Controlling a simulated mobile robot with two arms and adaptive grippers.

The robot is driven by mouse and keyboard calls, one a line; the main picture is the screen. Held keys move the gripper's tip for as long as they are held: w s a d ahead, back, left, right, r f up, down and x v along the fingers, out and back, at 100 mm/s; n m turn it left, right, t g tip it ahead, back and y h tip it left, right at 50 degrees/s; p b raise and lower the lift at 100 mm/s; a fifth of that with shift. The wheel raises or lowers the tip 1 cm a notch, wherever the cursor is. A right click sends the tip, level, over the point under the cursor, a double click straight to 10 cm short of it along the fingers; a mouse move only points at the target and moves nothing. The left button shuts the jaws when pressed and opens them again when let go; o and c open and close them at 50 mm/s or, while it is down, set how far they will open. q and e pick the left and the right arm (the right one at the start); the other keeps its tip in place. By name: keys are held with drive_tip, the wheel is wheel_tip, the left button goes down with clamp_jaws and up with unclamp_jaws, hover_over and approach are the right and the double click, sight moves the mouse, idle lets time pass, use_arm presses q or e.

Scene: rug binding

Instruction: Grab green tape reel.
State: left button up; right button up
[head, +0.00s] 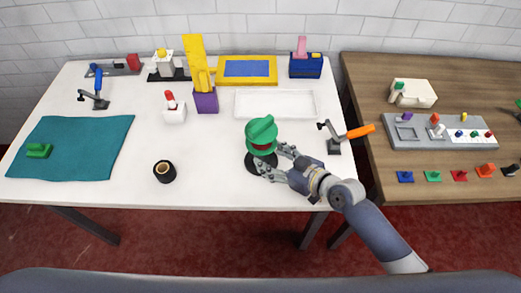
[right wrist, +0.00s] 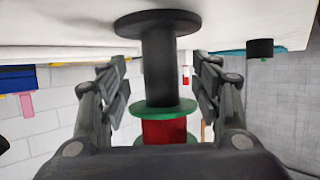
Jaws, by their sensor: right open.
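The green tape reel (head: 262,128) has a red middle between green flanges and sits on a black stand with a round base (head: 252,168). The right wrist view is upside down; there the reel's green flange (right wrist: 160,109) and red core (right wrist: 165,131) show below the stand's black post (right wrist: 159,65). My right gripper (head: 274,161) is open, low at the front right of the reel. In the wrist view my right gripper's fingers (right wrist: 160,88) stand on either side of the post, with gaps, close to the flange. My left gripper is not in view.
A black roll (head: 164,171) lies left of the reel. An orange-handled clamp (head: 345,133) stands to the right. A white tray (head: 275,115) and a yellow-purple holder (head: 206,99) lie behind. A teal mat (head: 95,155) covers the left. The white table's front middle is clear.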

drive_tip(key=shift+p+x, duration=0.45)
drive_tip(key=shift+x, duration=1.7)
drive_tip(key=shift+w+a+f, duration=0.3)
drive_tip(key=shift+c, duration=0.6)
clamp_jaws()
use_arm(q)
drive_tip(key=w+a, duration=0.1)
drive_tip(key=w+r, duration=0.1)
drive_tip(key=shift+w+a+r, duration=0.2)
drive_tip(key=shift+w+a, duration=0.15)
